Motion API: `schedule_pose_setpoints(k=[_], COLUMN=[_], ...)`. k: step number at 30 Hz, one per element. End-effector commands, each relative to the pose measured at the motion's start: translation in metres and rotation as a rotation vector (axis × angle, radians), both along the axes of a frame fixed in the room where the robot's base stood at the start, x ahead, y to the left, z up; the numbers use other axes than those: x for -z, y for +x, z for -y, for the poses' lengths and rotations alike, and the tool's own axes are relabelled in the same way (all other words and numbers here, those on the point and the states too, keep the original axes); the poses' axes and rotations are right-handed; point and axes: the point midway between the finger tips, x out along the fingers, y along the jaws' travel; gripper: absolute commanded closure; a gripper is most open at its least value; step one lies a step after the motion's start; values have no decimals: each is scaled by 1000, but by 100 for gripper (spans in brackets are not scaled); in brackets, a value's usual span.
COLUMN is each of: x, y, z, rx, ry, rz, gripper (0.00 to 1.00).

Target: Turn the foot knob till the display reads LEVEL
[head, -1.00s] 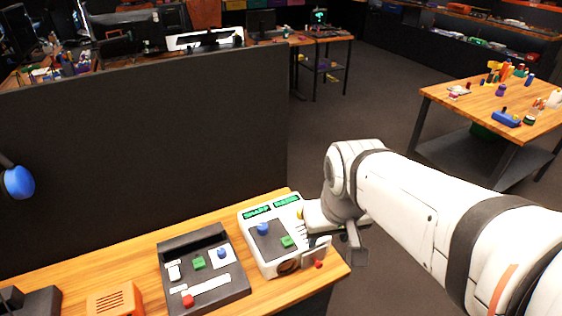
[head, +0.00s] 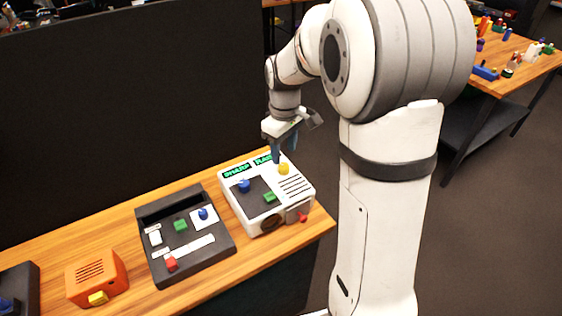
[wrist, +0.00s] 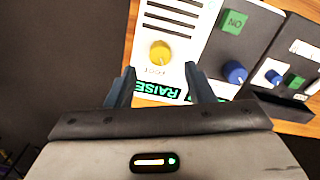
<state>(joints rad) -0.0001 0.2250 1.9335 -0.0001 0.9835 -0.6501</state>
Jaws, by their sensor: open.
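The white panel box (head: 250,215) stands on the wooden bench. The yellow foot knob (head: 284,169) is at its back right; in the wrist view the knob (wrist: 160,53) sits beside an upside-down FOOT label. A green-lit display (wrist: 158,88) reads RAISE, upside down and partly between the fingers; in the head view my gripper partly covers it. My gripper (head: 276,158) is over the panel's back edge, pointing down. In the wrist view its two fingers (wrist: 160,82) are apart, with nothing held, and the knob lies just beyond their tips.
A second green display (head: 237,173) reads SHARP. A blue knob (head: 244,186) and green button (head: 270,196) share the panel, with a red knob (head: 303,217) on its front. A black tray panel (head: 185,240) and orange box (head: 97,277) stand left. A dark partition (head: 130,100) rises behind.

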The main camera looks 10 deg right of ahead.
Motion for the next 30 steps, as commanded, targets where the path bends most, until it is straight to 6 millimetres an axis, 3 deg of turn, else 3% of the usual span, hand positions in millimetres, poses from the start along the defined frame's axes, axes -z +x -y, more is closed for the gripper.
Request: schedule_pose_setpoints(k=[3, 9, 20, 30], x=[21, 46, 54, 53], y=[-1, -1, -1, -1], z=[0, 0, -1, -1], rx=[0, 1, 0, 0], ry=[0, 0, 1, 1], rz=[-4, -1, 1, 1], gripper=[52, 52, 52, 78])
